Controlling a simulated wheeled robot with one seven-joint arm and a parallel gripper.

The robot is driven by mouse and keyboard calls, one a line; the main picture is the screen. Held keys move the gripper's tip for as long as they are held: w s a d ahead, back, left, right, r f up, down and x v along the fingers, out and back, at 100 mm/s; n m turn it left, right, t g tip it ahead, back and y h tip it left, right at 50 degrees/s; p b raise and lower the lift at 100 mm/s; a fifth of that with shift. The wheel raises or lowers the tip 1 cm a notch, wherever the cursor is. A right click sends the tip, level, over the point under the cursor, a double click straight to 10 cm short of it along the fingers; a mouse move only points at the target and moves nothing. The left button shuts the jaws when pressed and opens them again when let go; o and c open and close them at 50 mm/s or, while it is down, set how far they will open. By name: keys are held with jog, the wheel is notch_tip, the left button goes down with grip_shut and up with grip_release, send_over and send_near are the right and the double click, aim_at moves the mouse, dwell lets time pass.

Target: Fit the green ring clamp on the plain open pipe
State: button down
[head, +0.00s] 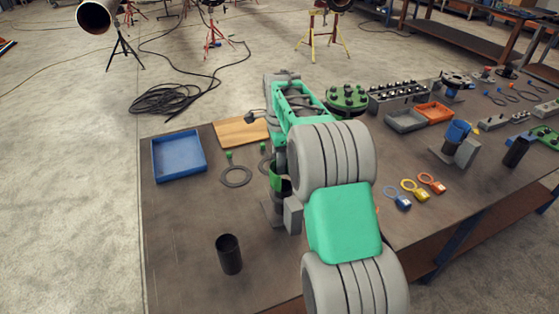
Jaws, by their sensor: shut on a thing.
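My gripper (279,158) points down left of the middle of the bench and is mostly hidden by my arm. It is shut on the green ring clamp (276,172), which shows as a green band at the upper part of an upright dark pipe (281,188) with a grey bracket. I cannot tell whether the clamp is fully around this pipe or just over it. A plain open dark pipe (229,254) stands upright near the front left, apart from my gripper. Another dark open pipe (517,151) stands at the right.
A blue tray (179,155), a wooden board (241,132) and a flat grey ring (236,177) lie at the left. A green bolted flange (346,98) stands behind my arm. Blue, yellow and orange ring tags (414,189) lie right. The front left is mostly clear.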

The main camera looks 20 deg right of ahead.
dwell(0.3)
jog(key=shift+f+b, duration=0.65)
jog(key=shift+f, duration=0.7)
jog(key=c, duration=1.4)
grip_release()
jog(key=shift+c, duration=0.2)
jog(key=o, duration=0.5)
notch_tip(320, 180, up, 8)
jog(key=shift+f+b, duration=0.25)
jog(key=shift+b, duration=0.05)
notch_tip(320, 180, up, 9)
jog(key=p, duration=0.8)
jog(key=shift+r, duration=0.15)
